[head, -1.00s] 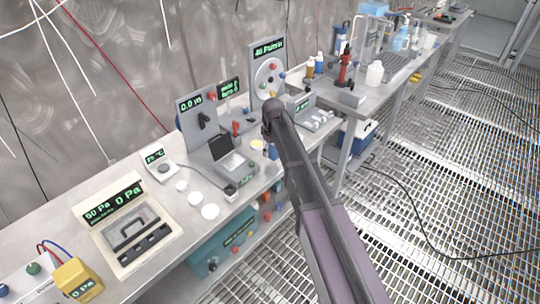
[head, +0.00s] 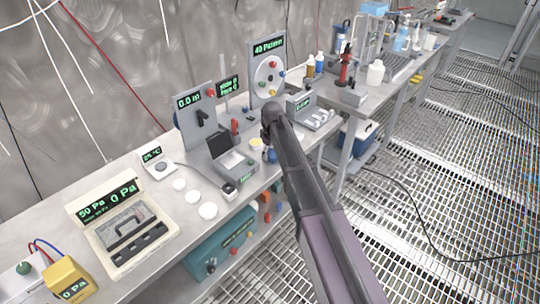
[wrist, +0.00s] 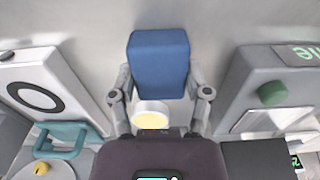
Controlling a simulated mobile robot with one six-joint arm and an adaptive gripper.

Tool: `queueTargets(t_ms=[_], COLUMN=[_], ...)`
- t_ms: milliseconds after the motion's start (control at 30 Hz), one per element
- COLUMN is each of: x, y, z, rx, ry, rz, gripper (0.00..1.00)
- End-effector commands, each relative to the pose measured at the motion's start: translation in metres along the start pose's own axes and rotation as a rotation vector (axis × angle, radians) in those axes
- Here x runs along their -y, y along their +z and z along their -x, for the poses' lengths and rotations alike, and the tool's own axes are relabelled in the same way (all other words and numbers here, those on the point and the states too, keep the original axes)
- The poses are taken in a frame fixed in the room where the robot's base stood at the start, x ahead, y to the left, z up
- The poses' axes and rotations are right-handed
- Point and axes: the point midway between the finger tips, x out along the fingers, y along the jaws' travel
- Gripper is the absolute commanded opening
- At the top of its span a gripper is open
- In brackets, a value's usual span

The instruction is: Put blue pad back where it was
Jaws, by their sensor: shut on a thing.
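The blue pad (wrist: 160,58) is in the wrist view, upright in the picture between the two fingers of my gripper (wrist: 160,76). My gripper is shut on it, a finger at each side edge. A pale round piece with a yellow top (wrist: 151,116) shows just below the pad; I cannot tell whether they touch. In the head view my arm crosses the bench front and hides most of the gripper. A small blue patch (head: 271,156) shows beside the arm's end; I cannot tell whether it is the pad.
The steel bench (head: 160,205) holds several instruments, including an open grey box (head: 229,153), a 0 Pa case (head: 122,230) and white discs (head: 207,211). In the wrist view a ringed panel (wrist: 42,90) stands left and a green-knobbed grey box (wrist: 262,90) right.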

Motion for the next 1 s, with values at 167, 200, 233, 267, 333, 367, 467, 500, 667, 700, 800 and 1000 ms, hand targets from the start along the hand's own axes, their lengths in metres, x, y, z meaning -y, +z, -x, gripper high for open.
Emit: queueTargets(t_ms=[167,200,233,267,333,367,467,500,667,700,800,1000], x=[0.0001,0.0001,0.0001,0.0002,0.0002,0.0002,0.0002,0.0002,0.0003,0.0003,0.0003,0.0003], y=[-0.0001,-0.0001,-0.0001,-0.0001,0.0000,0.0000,-0.0001,-0.0001,-0.0001,-0.0001,-0.0002,-0.0003], z=[0.0006,0.0002,-0.0004,-0.0013,-0.0032,-0.0039,-0.0025,-0.0025,-0.0025,-0.0025,-0.0025,-0.0013], rx=[0.000,0.000,0.000,0.000,0.000,0.000,0.000,0.000,0.000,0.000,0.000,0.000], ry=[0.000,0.000,0.000,0.000,0.000,0.000,0.000,0.000,0.000,0.000,0.000,0.000], rz=[0.000,0.000,0.000,0.000,0.000,0.000,0.000,0.000,0.000,0.001,0.001,0.001], gripper=[0.11,0.11,0.11,0.11,0.11,0.11,0.89,0.97,0.97,0.97,0.97,0.97])
